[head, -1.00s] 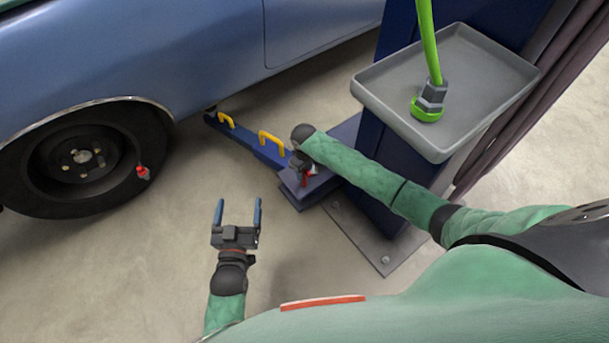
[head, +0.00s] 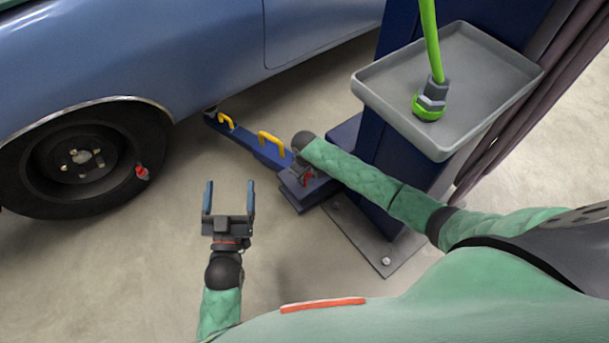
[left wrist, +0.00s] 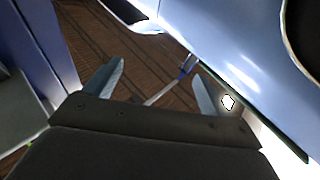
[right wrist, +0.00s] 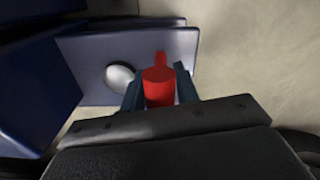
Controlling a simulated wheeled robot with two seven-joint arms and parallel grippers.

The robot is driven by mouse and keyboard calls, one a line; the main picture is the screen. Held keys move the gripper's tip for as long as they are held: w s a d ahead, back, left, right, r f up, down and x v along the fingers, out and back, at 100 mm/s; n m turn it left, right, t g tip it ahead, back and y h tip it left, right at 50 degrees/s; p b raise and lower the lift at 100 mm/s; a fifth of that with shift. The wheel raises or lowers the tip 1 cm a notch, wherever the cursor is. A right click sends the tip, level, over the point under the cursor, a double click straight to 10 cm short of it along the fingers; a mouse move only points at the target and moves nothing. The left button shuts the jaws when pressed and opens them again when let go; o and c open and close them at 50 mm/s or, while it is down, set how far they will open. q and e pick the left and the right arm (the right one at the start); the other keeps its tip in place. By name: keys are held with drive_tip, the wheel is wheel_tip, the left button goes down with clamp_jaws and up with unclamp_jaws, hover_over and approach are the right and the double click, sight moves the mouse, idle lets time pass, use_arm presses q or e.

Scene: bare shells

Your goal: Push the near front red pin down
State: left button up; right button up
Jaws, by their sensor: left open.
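The red pin (right wrist: 158,86) stands on a dark blue plate at the end of the lift arm (head: 268,150), by the foot of the blue post. In the right wrist view it fills the gap between the fingers of my right gripper (right wrist: 160,92), which are drawn in against its sides. In the head view my right gripper (head: 304,173) is partly hidden by its own wrist, and only a bit of red shows there. Whether the pin is raised or down is hard to tell. My left gripper (head: 229,200) is open and empty above the floor.
A blue car (head: 190,50) with a dark wheel (head: 60,190) is at the left; a small red item shows at the tyre. A grey tray (head: 385,85) with a green-ringed fitting (head: 430,100) juts from the post (head: 400,170). Yellow handles (head: 270,142) stand on the lift arm.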

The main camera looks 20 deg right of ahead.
sight(305, 180)
clamp_jaws()
drive_tip(key=shift+f, duration=0.35)
wheel_tip(305, 180, down, 3)
drive_tip(key=shift+o, duration=1.9)
unclamp_jaws()
drive_tip(key=shift+f, duration=0.15)
use_arm(q)
wheel_tip(305, 180, down, 3)
drive_tip(key=shift+d+r+g, duration=0.1)
drive_tip(key=shift+g, duration=0.4)
drive_tip(key=shift+w+r, duration=0.1)
drive_tip(key=shift+r, duration=0.05)
use_arm(e)
drive_tip(key=shift+r, duration=0.2)
drive_tip(key=shift+r, duration=0.25)
use_arm(q)
drive_tip(key=s+f+g+p, duration=0.1)
drive_tip(key=s+f+g, duration=0.1)
drive_tip(key=f, duration=0.7)
drive_tip(key=s+f+g+y+p, duration=0.1)
drive_tip(key=f+g, duration=0.3)
drive_tip(key=f, duration=0.5)
drive_tip(key=shift+s+y, duration=0.3)
drive_tip(key=shift+s, duration=0.6)
use_arm(e)
wheel_tip(305, 180, up, 7)
